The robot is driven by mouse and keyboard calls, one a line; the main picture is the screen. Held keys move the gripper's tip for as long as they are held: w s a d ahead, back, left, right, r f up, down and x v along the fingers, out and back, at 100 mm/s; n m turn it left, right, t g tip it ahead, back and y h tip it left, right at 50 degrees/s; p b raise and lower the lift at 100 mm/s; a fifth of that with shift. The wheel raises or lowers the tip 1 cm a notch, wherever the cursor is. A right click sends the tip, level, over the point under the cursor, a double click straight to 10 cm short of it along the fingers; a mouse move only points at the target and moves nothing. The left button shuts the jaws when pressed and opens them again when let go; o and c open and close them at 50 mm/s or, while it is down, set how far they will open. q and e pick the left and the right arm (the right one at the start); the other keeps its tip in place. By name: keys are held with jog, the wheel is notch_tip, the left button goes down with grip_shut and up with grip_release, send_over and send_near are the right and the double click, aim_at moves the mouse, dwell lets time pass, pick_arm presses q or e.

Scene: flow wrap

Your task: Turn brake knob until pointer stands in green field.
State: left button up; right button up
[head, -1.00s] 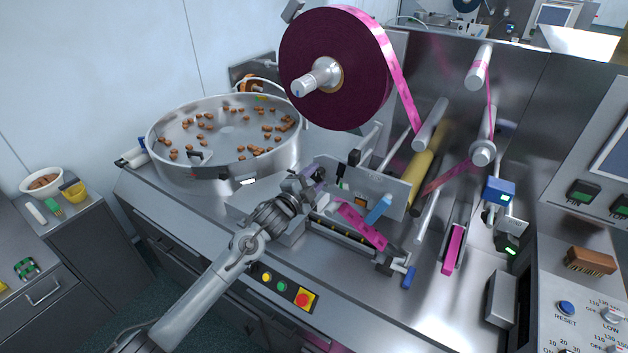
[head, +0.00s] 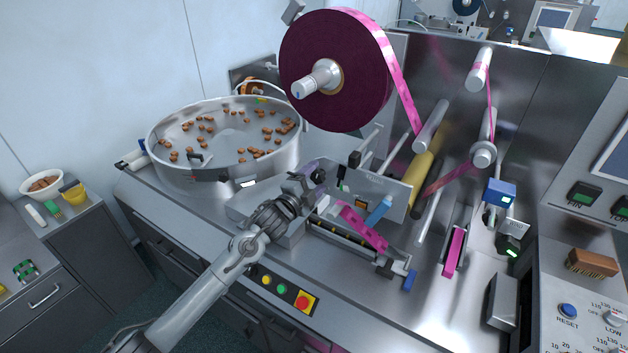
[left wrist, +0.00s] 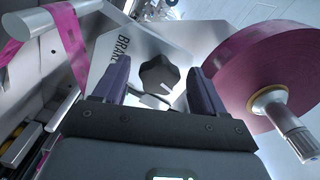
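The brake knob (left wrist: 158,76) is black and lobed, on a grey plate (left wrist: 190,32) with the label BRAKE (left wrist: 124,46). A pale mark shows on its face, pointing to the lower right in the left wrist view. No green field can be made out there. My left gripper (left wrist: 160,82) is open, its purple fingers on either side of the knob with gaps; contact is not visible. In the head view my left gripper (head: 312,172) is at the plate's left end, beside a dark round shape that seems to be the knob (head: 319,177). My right gripper is out of view.
The large magenta film reel (head: 335,70) hangs above and behind my gripper. The steel bowl (head: 225,140) with brown pieces stands to the left. The film track with a blue cylinder (head: 379,210) lies to the right. Push buttons (head: 282,286) sit on the front panel below.

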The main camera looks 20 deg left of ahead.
pick_arm(q)
jog(key=shift+s, duration=0.15)
jog(key=shift+s+a+f, duration=0.1)
jog(key=shift+s, duration=0.15)
jog(key=b+v, duration=0.1)
jog(key=v, duration=0.9)
dwell(0.8)
dwell(0.7)
dwell(0.8)
